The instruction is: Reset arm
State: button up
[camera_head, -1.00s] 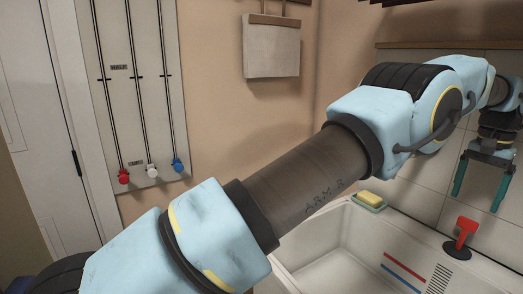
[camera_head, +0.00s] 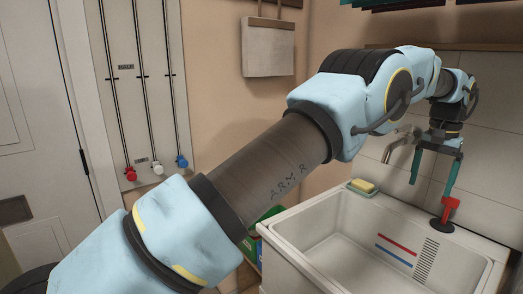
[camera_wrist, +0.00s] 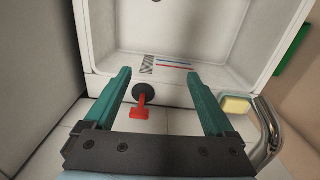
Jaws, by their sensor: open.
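My gripper (camera_head: 434,168) is open, with its two teal fingers apart and pointing down above the back edge of a white sink (camera_head: 290,226). In the wrist view my gripper (camera_wrist: 166,85) has nothing between its fingertips. A red handle on a black round base (camera_head: 447,213) stands on the sink's back ledge, just below the right finger. In the wrist view the red handle (camera_wrist: 140,112) shows between the fingers, apart from both. My arm stretches across the head view from lower left to upper right.
A metal faucet (camera_head: 398,146) is on the tiled wall beside my gripper. A yellow sponge (camera_head: 362,186) lies on a green dish at the sink's back corner. A wall panel with red, white and blue taps (camera_head: 157,168) is at left. A white box (camera_head: 268,48) hangs on the wall.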

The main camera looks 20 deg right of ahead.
jog(key=w+a+n, duration=0.3)
jog(key=w+a, duration=1.1)
jog(key=w, duration=0.2)
jog(key=w+a+n, duration=0.2)
jog(key=w+a, duration=0.2)
jog(key=a, duration=0.4)
jog(key=w+a+n, duration=0.1)
jog(key=w+a, duration=0.2)
jog(key=a, duration=0.6)
jog(key=a+f+n+t, duration=0.1)
jog(key=a+n, duration=0.2)
jog(key=a, duration=1.5)
jog(key=s+a+f+n, duration=0.1)
jog(key=s+a+f, duration=0.1)
jog(key=s+a, duration=0.4)
jog(key=s+a+f+n, duration=0.2)
jog(key=s+a, duration=0.5)
jog(key=a, duration=0.3)
jog(key=shift+a+n+t, duration=0.3)
jog(key=shift+a, duration=0.1)
